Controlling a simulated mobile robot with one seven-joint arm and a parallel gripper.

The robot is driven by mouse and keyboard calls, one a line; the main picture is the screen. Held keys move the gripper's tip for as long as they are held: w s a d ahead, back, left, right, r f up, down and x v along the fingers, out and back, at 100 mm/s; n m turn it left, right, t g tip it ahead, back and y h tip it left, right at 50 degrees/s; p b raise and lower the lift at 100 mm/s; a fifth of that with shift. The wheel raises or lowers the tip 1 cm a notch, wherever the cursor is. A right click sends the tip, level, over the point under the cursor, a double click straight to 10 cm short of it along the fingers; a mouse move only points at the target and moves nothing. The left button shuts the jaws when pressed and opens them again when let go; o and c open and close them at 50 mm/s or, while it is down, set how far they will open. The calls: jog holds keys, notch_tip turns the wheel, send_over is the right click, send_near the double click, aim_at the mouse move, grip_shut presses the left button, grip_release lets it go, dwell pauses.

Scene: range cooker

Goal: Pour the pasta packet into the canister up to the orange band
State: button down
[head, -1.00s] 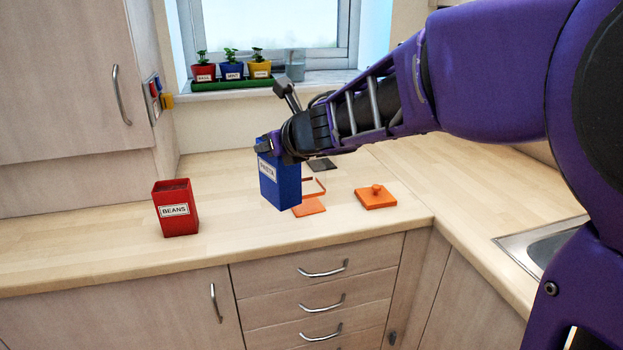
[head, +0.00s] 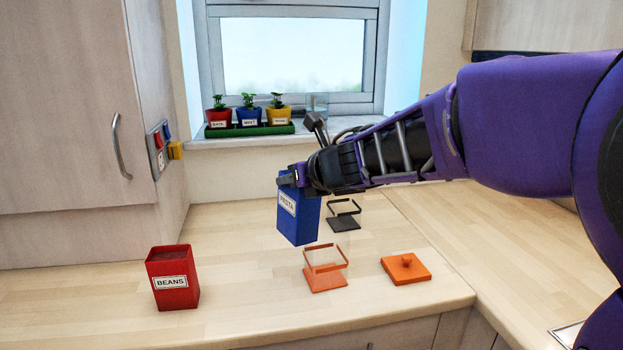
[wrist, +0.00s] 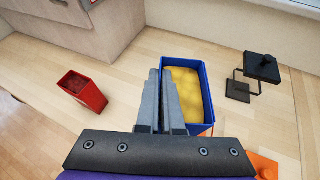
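The blue pasta packet (head: 297,222) is held up off the counter, close to upright, behind and left of the orange-banded canister as seen in the head view. My gripper (wrist: 165,95) is shut on one wall of it. In the wrist view the packet (wrist: 207,95) is open at the top and shows yellow pasta inside. The clear canister (head: 325,280) with an orange base and orange band stands open on the counter and looks empty. Its orange lid (head: 405,269) lies to its right. In the wrist view the packet hides most of the canister.
A red beans box (head: 172,280) stands at the left. A clear canister with a black base and band (head: 343,223) stands behind the orange one; a black lid (wrist: 262,68) shows there in the wrist view. Potted herbs (head: 248,116) line the windowsill. The front counter is clear.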

jog(key=w+d+m+y+p, duration=0.1)
jog(key=w+d+r+m+g+y+p, duration=0.1)
jog(key=p, duration=0.1)
jog(key=shift+d+m, duration=0.3)
jog(key=shift+d, duration=0.05)
jog(key=shift+w+d+f+m, duration=0.1)
jog(key=shift+m, duration=0.2)
dwell(0.6)
jog(key=shift+f+y, duration=0.1)
jog(key=shift+y, duration=0.3)
jog(key=shift+m, duration=0.3)
